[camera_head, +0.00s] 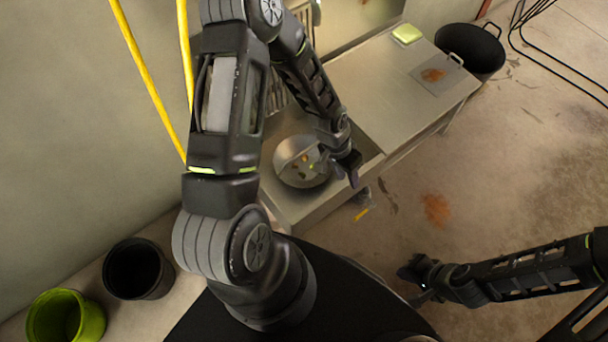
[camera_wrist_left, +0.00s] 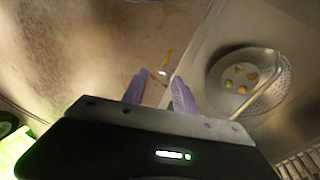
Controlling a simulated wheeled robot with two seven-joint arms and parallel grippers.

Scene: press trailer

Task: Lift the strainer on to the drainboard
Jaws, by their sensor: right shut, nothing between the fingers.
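The strainer (camera_head: 290,154) is a round, perforated metal bowl with a few small green and orange pieces in it. It sits in the sink basin (camera_head: 287,208) in the head view. It also shows at the right of the left wrist view (camera_wrist_left: 222,76), with a bent metal handle (camera_wrist_left: 268,88) across it. The drainboard (camera_head: 375,80) is the flat metal top beyond the sink. My left gripper (camera_head: 342,172) is just right of the strainer, open and empty; its two fingers (camera_wrist_left: 158,90) are apart in the wrist view. My right gripper (camera_head: 416,282) is shut and empty over the floor.
A dark bucket (camera_head: 137,269) and a green bucket (camera_head: 64,316) stand lower left. Much of the drainboard is clear.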

